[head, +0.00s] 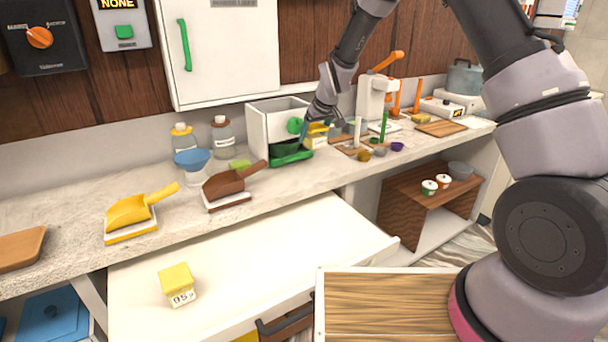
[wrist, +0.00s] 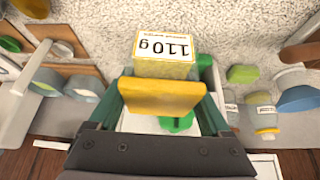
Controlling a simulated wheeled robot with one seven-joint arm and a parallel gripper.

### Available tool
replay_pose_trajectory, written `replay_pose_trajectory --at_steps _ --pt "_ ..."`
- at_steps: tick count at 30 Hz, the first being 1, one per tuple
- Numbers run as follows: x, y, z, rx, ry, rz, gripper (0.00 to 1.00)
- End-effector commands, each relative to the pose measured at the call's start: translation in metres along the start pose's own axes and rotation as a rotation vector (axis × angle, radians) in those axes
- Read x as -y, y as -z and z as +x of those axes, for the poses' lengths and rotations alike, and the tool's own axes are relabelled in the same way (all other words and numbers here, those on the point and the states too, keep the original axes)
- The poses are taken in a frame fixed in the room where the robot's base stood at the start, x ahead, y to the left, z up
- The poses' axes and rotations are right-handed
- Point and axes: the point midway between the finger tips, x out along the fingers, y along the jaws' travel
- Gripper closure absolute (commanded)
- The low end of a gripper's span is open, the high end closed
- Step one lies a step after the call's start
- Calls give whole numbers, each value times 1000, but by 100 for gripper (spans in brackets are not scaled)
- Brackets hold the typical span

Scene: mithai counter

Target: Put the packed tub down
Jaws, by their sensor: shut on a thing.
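My gripper (head: 311,121) is shut on a packed tub (head: 317,136), a small yellow box with a white label. In the wrist view the green fingers of my gripper (wrist: 165,98) sit on either side of the tub (wrist: 165,68), whose label reads 110 g. The tub is beside the white dispenser box (head: 259,133), above the counter (head: 335,180). I cannot tell whether it touches anything below. A second yellow tub (head: 177,279), labelled 95, sits alone on the white pulled-out surface (head: 235,262) at the front.
A green tray (head: 290,155) stands just left of the held tub. Small bowls, boards and an orange-handled press (head: 373,92) crowd the counter to the right. Brown (head: 228,184) and yellow scoops (head: 128,211) lie to the left. The pulled-out surface is mostly clear.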

Motion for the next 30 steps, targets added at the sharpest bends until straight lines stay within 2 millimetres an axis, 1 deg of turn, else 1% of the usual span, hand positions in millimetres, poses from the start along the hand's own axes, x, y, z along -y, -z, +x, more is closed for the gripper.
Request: replay_pose_trajectory --at_steps 1,3,6,8,12,15,22,27,30 --pt "11 6 3 -2 12 -17 85" --pt "22 12 6 -2 24 -33 85" --pt "30 14 11 -1 33 -46 85" --pt "32 11 18 0 36 -48 85" --pt "32 -3 42 1 36 -48 85" --pt "32 -10 55 0 36 -47 85" --pt "32 -19 71 -1 35 -47 85" --pt "32 -32 92 -1 35 -46 85" --pt "32 -33 95 -3 35 -47 85"
